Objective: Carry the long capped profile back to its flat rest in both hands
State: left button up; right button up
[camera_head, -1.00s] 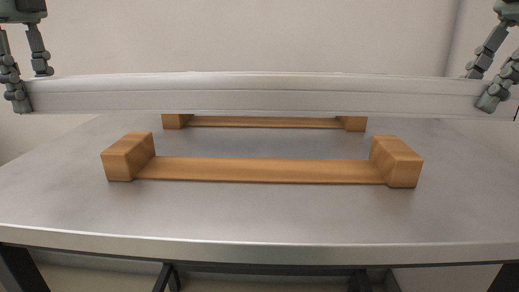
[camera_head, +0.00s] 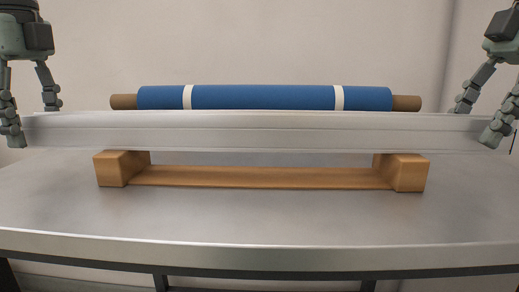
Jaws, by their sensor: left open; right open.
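The long capped profile (camera_head: 260,131) is a silver bar lying level across the whole head view. Its lower edge meets the tops of the wooden end blocks of the front flat rest (camera_head: 265,176); it appears to lie on them, though contact is not clearly visible. My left gripper (camera_head: 30,118) is open at the profile's left end, one finger in front and one behind. My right gripper (camera_head: 481,122) is open at the right end, with fingers likewise in front and behind. The end caps are hidden or at the picture edge.
A blue roll (camera_head: 265,97) with two white bands and brown ends lies behind the profile; what supports it is hidden. The grey table (camera_head: 260,217) is clear in front of the rest, up to its curved front edge. A bare wall stands behind.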

jog(key=shift+d+r, duration=0.1)
jog(key=shift+r, duration=0.15)
pick_arm(q)
notch_tip(320, 180, up, 12)
pick_arm(e)
jog(key=v, duration=1.1)
jog(key=shift+r, duration=0.2)
jog(key=shift+d, duration=0.1)
